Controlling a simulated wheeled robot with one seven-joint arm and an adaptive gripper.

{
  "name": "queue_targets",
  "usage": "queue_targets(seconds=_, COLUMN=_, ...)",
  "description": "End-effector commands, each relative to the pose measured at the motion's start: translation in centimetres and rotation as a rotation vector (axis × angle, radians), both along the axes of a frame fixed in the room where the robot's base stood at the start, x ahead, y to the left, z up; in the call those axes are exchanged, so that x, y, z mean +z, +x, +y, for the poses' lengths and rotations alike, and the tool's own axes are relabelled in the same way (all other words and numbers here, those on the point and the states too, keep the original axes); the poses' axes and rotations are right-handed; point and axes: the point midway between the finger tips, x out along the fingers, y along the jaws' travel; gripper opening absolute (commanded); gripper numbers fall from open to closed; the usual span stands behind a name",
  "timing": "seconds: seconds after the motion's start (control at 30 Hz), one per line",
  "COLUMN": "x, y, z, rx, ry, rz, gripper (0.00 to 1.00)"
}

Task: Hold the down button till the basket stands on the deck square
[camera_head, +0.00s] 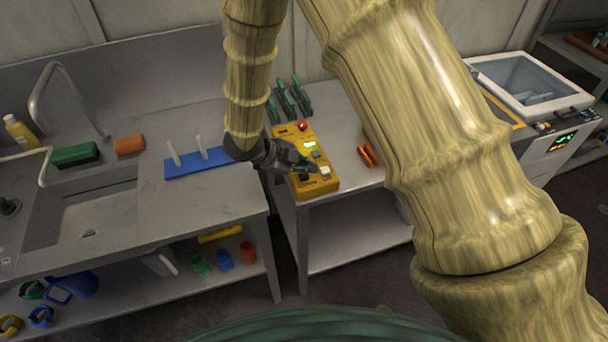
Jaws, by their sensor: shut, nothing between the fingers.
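A yellow control box (318,184) lies on the grey metal table in the middle of the view. It has a red knob (303,126) at its far end, a lit green spot, and dark and white buttons near its front. My gripper (308,168) is shut with nothing in it, its fingertips at the box's buttons. I cannot tell whether the tips touch or press a button, or which button is the down one. The basket and the deck square do not show in this view.
An orange-handled tool (367,155) and green clamps (289,99) lie near the box. To the left are a blue mat (195,163) with two white pegs and a sink (98,217). A machine with a clear lid (530,78) stands right. My arm crosses the view.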

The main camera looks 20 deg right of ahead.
Motion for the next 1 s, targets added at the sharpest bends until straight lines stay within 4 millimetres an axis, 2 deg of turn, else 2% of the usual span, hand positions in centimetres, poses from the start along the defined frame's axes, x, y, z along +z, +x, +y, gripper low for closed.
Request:
queue_targets(seconds=0.27, x=-0.8, y=-0.05, z=0.01, rx=0.0, ry=0.001, rz=0.001, gripper=0.0)
queue_targets(seconds=1.0, x=-1.11, y=-0.02, z=0.01, rx=0.0, ry=0.0, rz=0.0, gripper=0.0)
